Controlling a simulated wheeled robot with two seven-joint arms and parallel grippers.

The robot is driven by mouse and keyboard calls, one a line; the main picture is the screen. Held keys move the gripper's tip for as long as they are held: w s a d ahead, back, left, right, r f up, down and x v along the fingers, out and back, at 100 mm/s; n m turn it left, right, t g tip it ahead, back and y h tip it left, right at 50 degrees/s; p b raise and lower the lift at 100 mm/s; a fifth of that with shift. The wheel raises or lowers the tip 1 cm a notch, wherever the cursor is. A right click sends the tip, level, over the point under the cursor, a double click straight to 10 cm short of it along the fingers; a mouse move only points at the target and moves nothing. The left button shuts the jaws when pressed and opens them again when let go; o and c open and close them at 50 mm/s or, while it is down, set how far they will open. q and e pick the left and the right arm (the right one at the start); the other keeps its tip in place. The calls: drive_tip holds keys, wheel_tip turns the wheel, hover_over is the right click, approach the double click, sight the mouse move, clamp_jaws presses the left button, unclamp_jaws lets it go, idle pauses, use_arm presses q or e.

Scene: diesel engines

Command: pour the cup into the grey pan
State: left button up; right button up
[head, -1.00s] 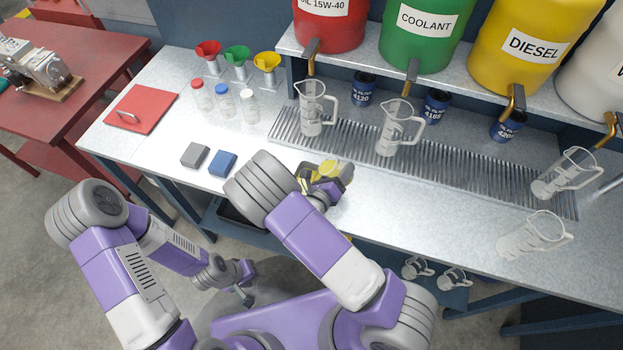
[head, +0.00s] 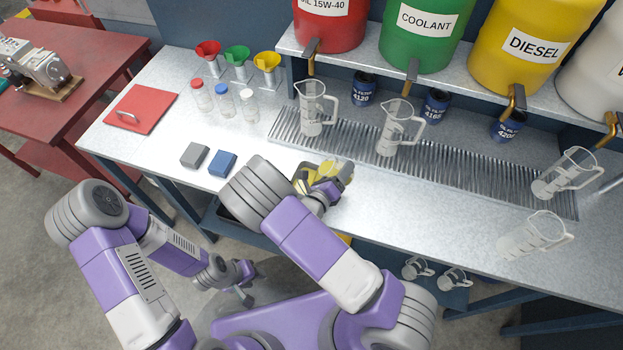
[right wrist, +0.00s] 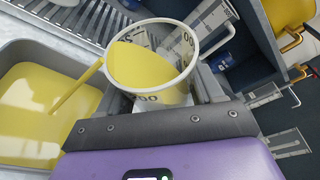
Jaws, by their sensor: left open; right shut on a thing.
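The cup (right wrist: 172,94) is a clear vessel with a white rim, holding yellow liquid. My right gripper (head: 322,191) is shut on it, a finger on each side. The cup is tilted, and a thin yellow stream runs from its rim into the grey pan (right wrist: 30,163). The pan is at the left of the right wrist view and holds a broad pool of yellow liquid. In the head view the cup (head: 341,169) shows beyond my gripper; my right arm hides most of the pan. My left gripper (head: 244,296) is open, low beside the bench, and appears empty.
Clear pitchers (head: 313,110) stand on and near the drain grate (head: 350,143) behind the cup. Grey (head: 195,156) and blue (head: 222,164) blocks lie to the left. Drums with taps line the shelf above. The bench right of the cup is clear up to a pitcher (head: 530,236).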

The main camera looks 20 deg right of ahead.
sight(326, 175)
drive_tip(key=shift+r+n+h, duration=0.4)
drive_tip(key=shift+r+n, duration=0.15)
drive_tip(key=shift+n, duration=0.45)
idle(1.1)
drive_tip(key=shift+w+a+f+n+t+h+b, duration=0.15)
drive_tip(key=shift+f+n+t+h+b, duration=0.2)
drive_tip(key=shift+n+b, duration=0.55)
idle(0.8)
drive_tip(key=shift+w+a+r+n+h+p, duration=0.25)
drive_tip(key=shift+a+r+n+p, duration=0.15)
drive_tip(key=shift+a+n+p, duration=0.25)
idle(1.0)
drive_tip(key=shift+w+a+r+n+t+p, duration=0.15)
drive_tip(key=shift+r+n+t+p, duration=0.1)
drive_tip(key=shift+n+t+p, duration=0.25)
drive_tip(key=shift+s+a+r+n+t+p, duration=0.1)
drive_tip(key=shift+r+n+t+p, duration=0.15)
drive_tip(key=shift+n, duration=0.4)
idle(0.8)
